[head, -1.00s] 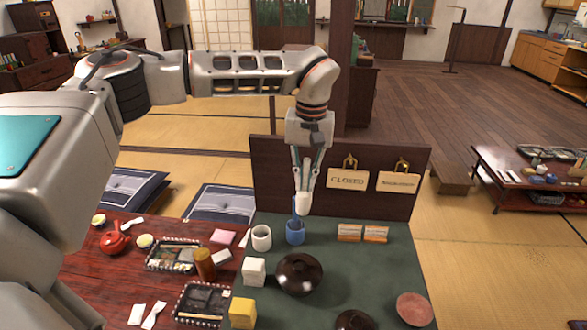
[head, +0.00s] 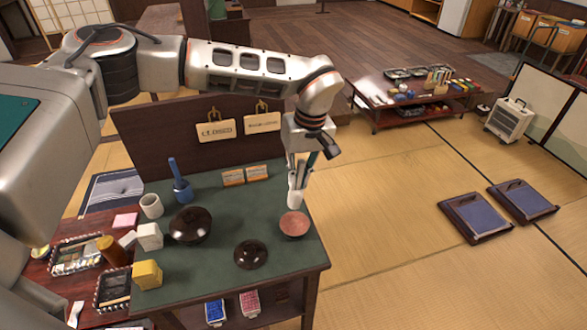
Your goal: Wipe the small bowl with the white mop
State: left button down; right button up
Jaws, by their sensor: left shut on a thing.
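My left gripper (head: 298,180) points down over the right end of the green-topped table and is shut on a white piece, which looks like the white mop (head: 294,198). A small reddish, round bowl (head: 294,225) sits directly below it near the table's right edge. I cannot tell whether the mop's lower end touches the bowl or hangs just above it. A small dark round bowl or lid (head: 251,254) lies nearer the front. A larger dark bowl (head: 190,225) stands left of it. My right gripper is not in view.
A blue cup with a blue stick (head: 183,190), a white cup (head: 151,206), a white block (head: 149,237) and a yellow block (head: 147,274) stand on the left. A dark panel with hanging signs (head: 216,130) rises along the back. The table's (head: 245,205) middle is clear.

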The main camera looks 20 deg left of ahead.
aim_at(299, 205)
pick_arm(q)
jog(key=shift+d+f, duration=0.15)
jog(key=shift+f+b, duration=0.6)
jog(key=shift+b, duration=0.05)
notch_tip(299, 205, down, 2)
jog(key=shift+f+b, duration=0.1)
jog(key=shift+b, duration=0.9)
jog(key=shift+f+b, duration=0.3)
jog(key=shift+f, duration=0.05)
notch_tip(299, 205, down, 2)
jog(key=shift+f+b, duration=0.1)
jog(key=shift+b, duration=0.45)
jog(key=shift+f+b, duration=0.45)
jog(key=shift+f, duration=1)
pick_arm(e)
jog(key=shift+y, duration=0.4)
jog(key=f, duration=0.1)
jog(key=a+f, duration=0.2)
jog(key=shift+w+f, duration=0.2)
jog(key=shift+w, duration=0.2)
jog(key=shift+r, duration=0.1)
pick_arm(q)
jog(key=shift+f, duration=0.7)
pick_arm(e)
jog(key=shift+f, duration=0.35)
